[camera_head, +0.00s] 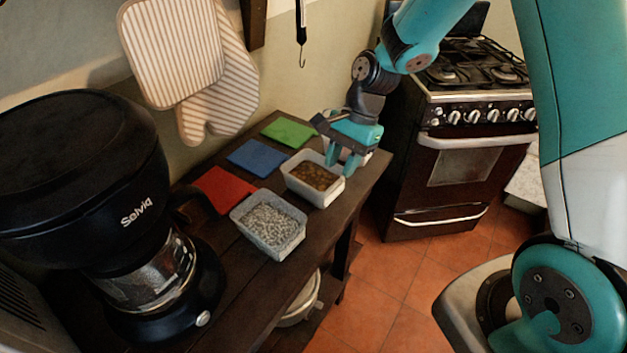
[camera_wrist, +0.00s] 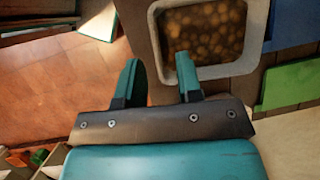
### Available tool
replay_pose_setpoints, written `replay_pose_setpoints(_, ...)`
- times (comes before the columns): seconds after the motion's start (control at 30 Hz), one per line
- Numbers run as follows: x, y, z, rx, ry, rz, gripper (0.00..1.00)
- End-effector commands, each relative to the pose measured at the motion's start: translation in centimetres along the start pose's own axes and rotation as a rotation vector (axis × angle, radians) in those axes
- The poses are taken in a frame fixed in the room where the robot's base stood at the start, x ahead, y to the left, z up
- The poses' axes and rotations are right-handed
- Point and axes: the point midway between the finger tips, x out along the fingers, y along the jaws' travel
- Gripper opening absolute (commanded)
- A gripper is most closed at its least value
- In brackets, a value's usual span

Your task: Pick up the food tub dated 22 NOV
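Two open food tubs stand on the dark wooden table. One pale tub with brown contents (camera_head: 324,200) is nearer the stove; its light rim also shows in the wrist view (camera_wrist: 208,72). A greyish tub with speckled grey-white contents (camera_head: 277,250) stands nearer the coffee maker. No date is readable on either tub. My gripper (camera_head: 341,167) is at the brown-filled tub's stove-side edge. In the wrist view my gripper (camera_wrist: 159,65) is open, one finger outside the tub wall and the other over its inside. I cannot tell whether the fingers touch it.
Red (camera_head: 226,188), blue (camera_head: 257,157) and green (camera_head: 289,131) mats lie along the wall. A black coffee maker (camera_head: 150,275) fills the left, and a stove (camera_head: 455,150) stands beyond the table. A pale object behind my gripper is mostly hidden.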

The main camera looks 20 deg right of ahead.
Motion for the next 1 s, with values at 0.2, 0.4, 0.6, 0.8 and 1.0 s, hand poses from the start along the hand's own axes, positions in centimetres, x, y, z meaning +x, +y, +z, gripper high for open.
replay_pose_setpoints(0.2,2.0,0.0,0.0,0.000,0.000,0.002,0.33)
replay_pose_setpoints(0.4,4.4,0.4,0.1,0.001,-0.003,0.004,0.33)
replay_pose_setpoints(0.6,6.9,0.4,0.1,0.000,0.000,0.002,0.33)
replay_pose_setpoints(0.8,7.2,0.4,0.0,-0.001,0.002,-0.001,0.33)
replay_pose_setpoints(1.0,7.1,0.4,0.0,-0.001,0.001,-0.001,0.01)
